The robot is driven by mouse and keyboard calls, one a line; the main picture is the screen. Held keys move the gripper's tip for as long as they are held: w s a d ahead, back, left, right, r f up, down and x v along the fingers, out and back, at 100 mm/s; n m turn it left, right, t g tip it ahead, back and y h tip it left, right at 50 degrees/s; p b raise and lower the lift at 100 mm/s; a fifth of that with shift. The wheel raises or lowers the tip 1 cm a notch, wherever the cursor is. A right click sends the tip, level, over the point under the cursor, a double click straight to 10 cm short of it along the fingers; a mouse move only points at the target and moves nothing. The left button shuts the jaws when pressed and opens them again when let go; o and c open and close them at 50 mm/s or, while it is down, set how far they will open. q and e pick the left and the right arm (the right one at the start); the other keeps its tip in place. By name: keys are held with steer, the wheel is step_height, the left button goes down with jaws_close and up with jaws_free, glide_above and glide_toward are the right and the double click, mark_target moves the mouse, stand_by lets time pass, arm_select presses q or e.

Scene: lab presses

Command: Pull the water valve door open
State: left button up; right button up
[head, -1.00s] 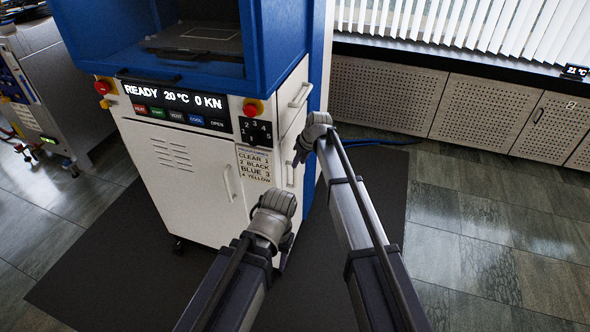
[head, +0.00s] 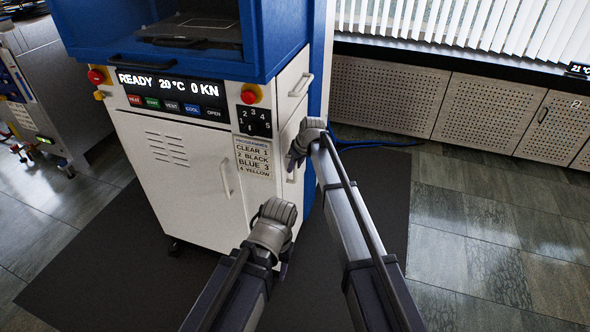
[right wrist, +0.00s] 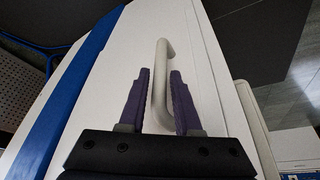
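The white press (head: 180,180) has a side face on the right with a lower door (head: 287,135) and a pale bar handle (head: 291,170). No label on this door is legible. My right gripper (head: 293,163) is at this handle in the head view and covers part of it. In the right wrist view, the handle (right wrist: 161,75) lies between the two purple fingers of my right gripper (right wrist: 160,78). They are apart, with a gap beside the bar. The door looks closed. My left gripper (head: 283,270) hangs low in front of the press; its fingers are mostly hidden.
The press front has another door with a handle (head: 226,178), a display (head: 170,85) and a red button (head: 250,93). Another handle (head: 301,84) is higher on the side. Perforated cabinets (head: 385,95) line the back wall. The floor (head: 475,240) on the right is clear.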

steer(key=shift+c, duration=0.3)
jaws_close()
stand_by(1.1)
